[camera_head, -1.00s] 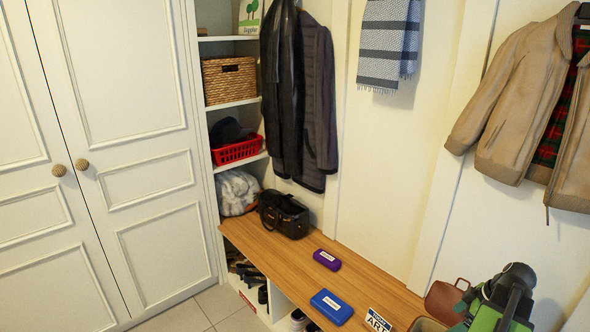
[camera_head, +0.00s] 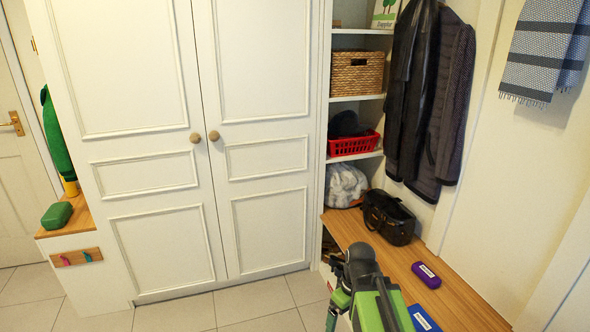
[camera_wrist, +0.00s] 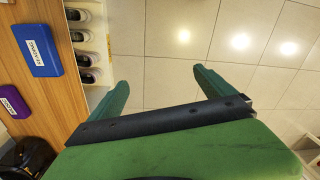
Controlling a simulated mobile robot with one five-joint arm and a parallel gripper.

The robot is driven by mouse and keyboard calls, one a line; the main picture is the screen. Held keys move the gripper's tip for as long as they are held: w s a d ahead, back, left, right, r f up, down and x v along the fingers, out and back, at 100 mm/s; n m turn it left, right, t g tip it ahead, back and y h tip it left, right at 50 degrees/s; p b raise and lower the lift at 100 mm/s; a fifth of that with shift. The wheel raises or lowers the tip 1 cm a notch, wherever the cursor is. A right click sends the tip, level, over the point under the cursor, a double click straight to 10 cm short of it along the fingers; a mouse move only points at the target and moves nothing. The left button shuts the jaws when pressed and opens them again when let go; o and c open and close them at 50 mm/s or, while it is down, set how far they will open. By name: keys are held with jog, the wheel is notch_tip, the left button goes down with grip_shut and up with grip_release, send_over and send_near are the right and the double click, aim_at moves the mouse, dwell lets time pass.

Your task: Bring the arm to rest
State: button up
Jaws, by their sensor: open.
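My gripper (camera_wrist: 158,95) shows in the wrist view with its two green fingers spread wide and nothing between them. Below and beyond the fingers is bare tiled floor. In the head view my green and black arm stands at the bottom, right of centre, in front of the wooden bench (camera_head: 455,303); the fingertips are hard to make out there. The bench also shows at the left of the wrist view (camera_wrist: 62,102), to the left of the fingers.
A purple case (camera_head: 426,275) and a blue case (camera_head: 424,319) lie on the bench, with a black handbag (camera_head: 389,217) at its far end. Shoes (camera_wrist: 85,56) stand in cubbies under it. A white wardrobe (camera_head: 205,80) is closed. The tiled floor (camera_head: 235,303) before it is clear.

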notch_tip(320, 180, up, 17)
jog(key=d+m+p, duration=0.2)
jog(key=m+p, duration=0.5)
jog(key=p, duration=0.9)
jog(key=shift+h+p, duration=0.4)
jog(key=shift+s+f, duration=0.1)
